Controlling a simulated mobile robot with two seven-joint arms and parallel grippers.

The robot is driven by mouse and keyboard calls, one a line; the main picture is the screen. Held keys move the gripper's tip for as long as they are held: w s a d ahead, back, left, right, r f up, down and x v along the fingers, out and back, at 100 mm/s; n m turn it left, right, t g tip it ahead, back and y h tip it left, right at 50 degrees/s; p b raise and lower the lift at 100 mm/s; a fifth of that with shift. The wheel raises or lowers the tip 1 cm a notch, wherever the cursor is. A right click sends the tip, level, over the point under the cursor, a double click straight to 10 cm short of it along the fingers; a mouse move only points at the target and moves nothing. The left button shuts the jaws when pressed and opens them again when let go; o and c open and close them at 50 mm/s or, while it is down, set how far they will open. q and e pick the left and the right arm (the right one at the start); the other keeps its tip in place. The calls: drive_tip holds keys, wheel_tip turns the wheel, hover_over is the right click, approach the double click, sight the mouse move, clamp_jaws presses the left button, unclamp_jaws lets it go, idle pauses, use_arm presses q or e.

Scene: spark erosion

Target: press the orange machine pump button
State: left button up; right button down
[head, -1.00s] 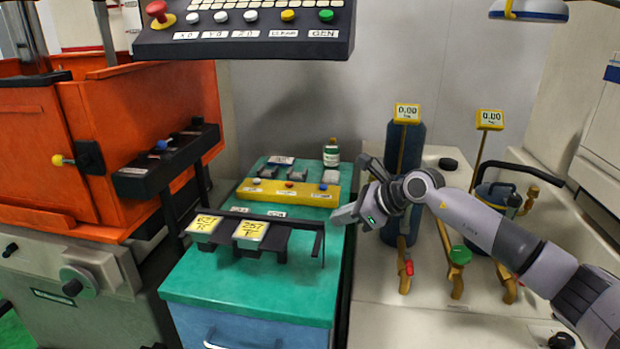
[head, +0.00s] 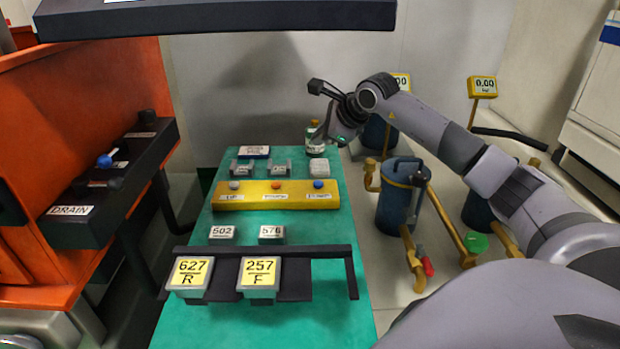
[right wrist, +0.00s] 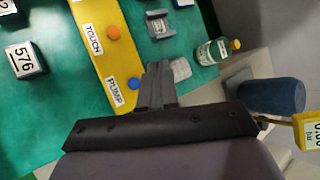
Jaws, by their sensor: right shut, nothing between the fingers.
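A yellow button bar (head: 225,202) lies on the green bench top. It carries a white, an orange (head: 276,184) and a blue button (head: 318,183). In the right wrist view the blue button (right wrist: 134,83) is beside the label PUMP, and the orange button (right wrist: 113,32) is beside TOUCH. My right gripper (head: 333,134) is shut and empty, above the bench's far right, near the bottle. In the right wrist view its fingers (right wrist: 158,72) appear just right of the blue button; contact cannot be told. My left gripper is not in view.
The orange machine (head: 110,85) with a black DRAIN panel (head: 75,207) stands left. A capped bottle (head: 315,146) and small grey blocks sit behind the bar. A black rack (head: 335,252) with yellow-labelled blocks is in front. A dark overhead panel (head: 220,18) hangs above.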

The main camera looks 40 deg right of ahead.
sight(320, 184)
drive_tip(key=shift+s, duration=0.15)
drive_tip(key=shift+f, duration=0.1)
wheel_tip(320, 184, down, 9)
drive_tip(key=b, duration=0.6)
drive_tip(key=shift+r, duration=0.2)
idle(1.4)
idle(0.3)
drive_tip(key=shift+f+b, duration=0.3)
drive_tip(key=shift+f, duration=0.1)
